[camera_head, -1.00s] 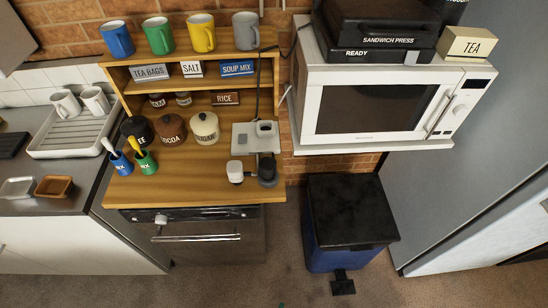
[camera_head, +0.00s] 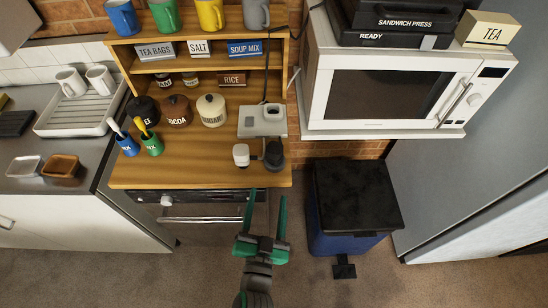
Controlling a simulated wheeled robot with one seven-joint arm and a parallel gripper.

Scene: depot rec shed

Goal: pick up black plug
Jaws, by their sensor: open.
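The black plug (camera_head: 273,156) stands on the wooden counter (camera_head: 190,172) near its front right corner. A white plug (camera_head: 240,155) stands just left of it. Behind both is a pale socket plate (camera_head: 262,121), with a black cord running up from it. My gripper (camera_head: 266,194) has green fingers, spread open and empty. It is in front of the counter's front edge, below the black plug in the picture, and apart from it.
Canisters (camera_head: 211,111) and two cups with spoons (camera_head: 151,143) stand left on the counter. A microwave (camera_head: 390,95) sits on a shelf to the right, above a blue bin with a black lid (camera_head: 355,195). An oven (camera_head: 205,212) is below the counter.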

